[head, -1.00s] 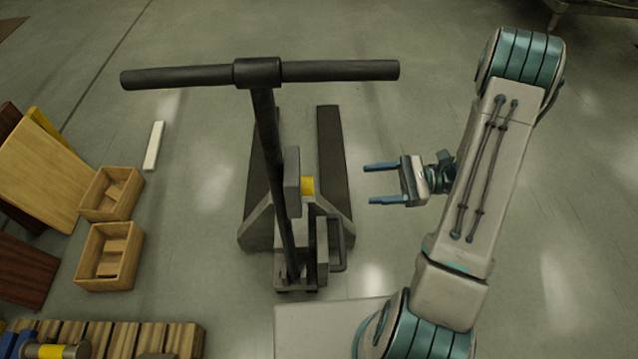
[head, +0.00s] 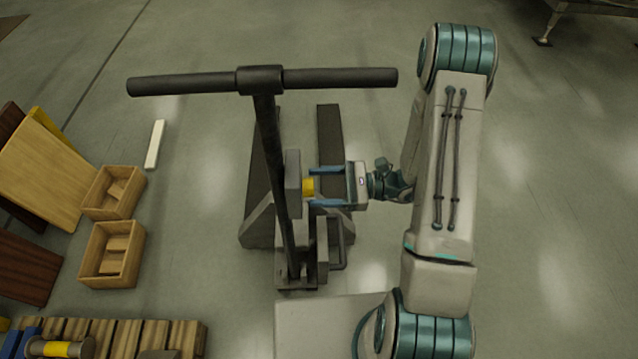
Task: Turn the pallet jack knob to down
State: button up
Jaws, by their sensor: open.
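The pallet jack stands in the middle of the head view, with a black T-shaped handle (head: 262,80) on a slanting shaft and two dark forks (head: 331,140) behind. A yellow knob (head: 308,187) sticks out to the right from a grey box (head: 292,176) on the shaft. My gripper (head: 312,187) is open, with its blue fingertips pointing left. One finger lies on the far side of the knob and one on the near side. I cannot tell whether they touch it. Any mark on the knob's setting is too small to see.
Two wooden boxes (head: 90,254) and leaning boards (head: 40,170) are on the left. A slatted wooden pallet (head: 180,338) lies at the lower left. A white bar (head: 155,143) lies on the floor.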

jog(key=shift+a, duration=0.25)
